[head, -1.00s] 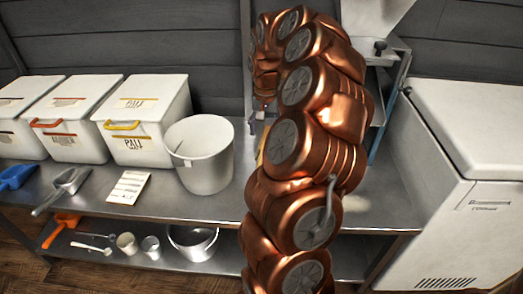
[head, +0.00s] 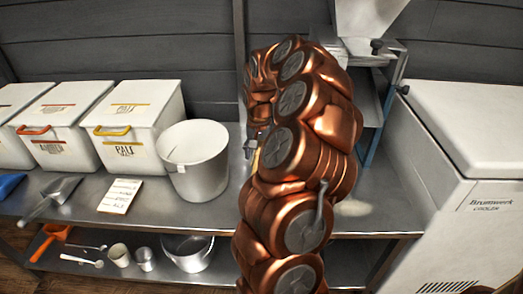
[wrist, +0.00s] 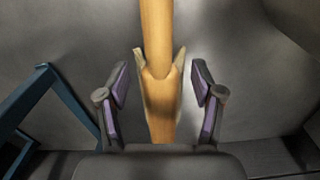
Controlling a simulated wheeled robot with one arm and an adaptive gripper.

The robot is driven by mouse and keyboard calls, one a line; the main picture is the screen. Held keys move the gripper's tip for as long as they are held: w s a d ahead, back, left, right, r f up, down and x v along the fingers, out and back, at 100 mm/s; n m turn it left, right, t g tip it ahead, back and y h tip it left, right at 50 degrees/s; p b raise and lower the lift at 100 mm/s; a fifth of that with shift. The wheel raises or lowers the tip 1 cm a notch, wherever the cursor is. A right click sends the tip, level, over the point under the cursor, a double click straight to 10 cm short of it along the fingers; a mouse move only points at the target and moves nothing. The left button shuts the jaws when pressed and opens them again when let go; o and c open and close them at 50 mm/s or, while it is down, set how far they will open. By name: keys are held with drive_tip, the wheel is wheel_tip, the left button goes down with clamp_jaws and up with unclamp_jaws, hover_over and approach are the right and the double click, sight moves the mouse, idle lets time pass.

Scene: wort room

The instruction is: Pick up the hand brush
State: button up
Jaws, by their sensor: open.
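The hand brush (wrist: 158,45) is in the wrist view, with a light wooden handle running down from the top edge and a wider part lower down between my fingers. Pale edges, perhaps bristles, show on both sides of it. My gripper (wrist: 161,90) is open, with one dark finger with a purple pad on each side of the brush and a gap on both sides. In the head view only a small tan strip of the brush (head: 256,159) shows beside my arm, which hides most of it. My gripper (head: 250,146) is partly hidden there too.
A steel bench (head: 100,212) carries white lidded bins (head: 136,128), a white bucket (head: 195,162), a metal scoop (head: 50,197) and a label card (head: 120,195). A blue-framed machine (head: 372,130) stands behind my arm. A white cooler (head: 470,150) stands at the right.

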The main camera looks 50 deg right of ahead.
clamp_jaws()
idle(0.5)
drive_tip(key=shift+r, duration=0.15)
drive_tip(key=shift+r+p, duration=0.6)
drive_tip(key=shift+r, duration=1.2)
drive_tip(key=shift+s+a+f, duration=0.1)
drive_tip(key=shift+s+a, duration=0.25)
drive_tip(key=shift+a, duration=0.1)
drive_tip(key=s+a, duration=0.3)
drive_tip(key=a, duration=0.1)
drive_tip(key=s+a+r+p, duration=0.1)
drive_tip(key=s+a, duration=0.1)
drive_tip(key=a, duration=0.2)
drive_tip(key=s+a, duration=0.3)
drive_tip(key=a, duration=0.1)
drive_tip(key=shift+s+r+p, duration=0.2)
drive_tip(key=shift+s+p, duration=0.1)
drive_tip(key=shift+s, duration=0.05)
drive_tip(key=c, duration=0.7)
unclamp_jaws()
drive_tip(key=c, duration=0.4)
